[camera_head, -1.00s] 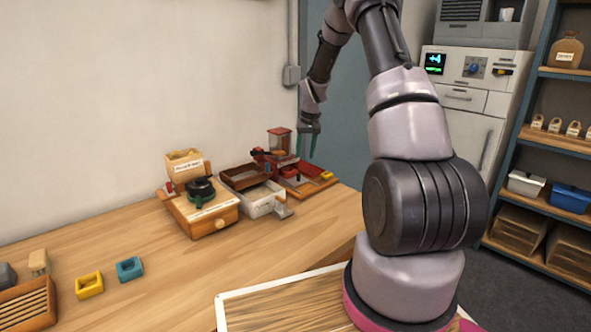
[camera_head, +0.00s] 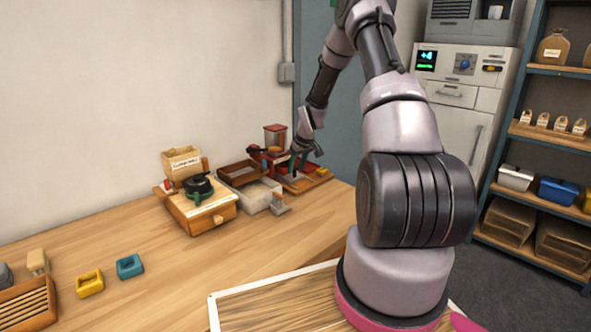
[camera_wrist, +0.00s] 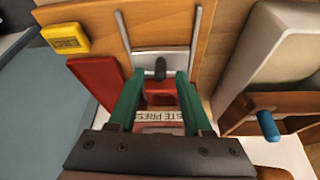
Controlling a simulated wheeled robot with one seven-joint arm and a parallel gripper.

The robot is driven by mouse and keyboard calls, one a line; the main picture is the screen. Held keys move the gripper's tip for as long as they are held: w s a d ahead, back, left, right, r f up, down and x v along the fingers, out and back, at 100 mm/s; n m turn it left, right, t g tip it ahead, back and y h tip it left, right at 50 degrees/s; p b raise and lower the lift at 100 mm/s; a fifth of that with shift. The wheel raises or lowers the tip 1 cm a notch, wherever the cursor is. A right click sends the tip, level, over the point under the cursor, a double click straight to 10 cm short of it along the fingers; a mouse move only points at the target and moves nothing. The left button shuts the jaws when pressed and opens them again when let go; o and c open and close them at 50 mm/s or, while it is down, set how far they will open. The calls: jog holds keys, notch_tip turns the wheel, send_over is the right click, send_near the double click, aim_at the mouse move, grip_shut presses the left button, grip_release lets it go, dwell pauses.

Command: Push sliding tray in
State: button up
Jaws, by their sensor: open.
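The sliding tray appears to be the pale metal plate with a dark knob (camera_wrist: 160,66), lying between two thin metal rails on a wooden board (camera_wrist: 215,25) in the wrist view. My gripper (camera_wrist: 162,78) is open, its two green fingers on either side of the knob's near end; I cannot tell whether they touch anything. A red block and a partly covered label (camera_wrist: 160,117) reading "STE PRES" show between the fingers. In the head view, my gripper (camera_head: 301,158) is down at the red press (camera_head: 275,137) at the table's back; the tray is too small to make out there.
A yellow block (camera_wrist: 66,38) sits on the board's left. A pale bin (camera_wrist: 290,65) and a brown tray with a blue handle (camera_wrist: 268,125) stand close on the right. In the head view, a wooden box with a dark green-handled part (camera_head: 200,215) stands further left.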

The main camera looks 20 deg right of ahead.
jog(key=shift+w+a+f, duration=0.1)
jog(key=shift+w+f, duration=0.1)
jog(key=shift+f, duration=0.3)
grip_shut()
jog(key=shift+w, duration=0.1)
dwell(1.1)
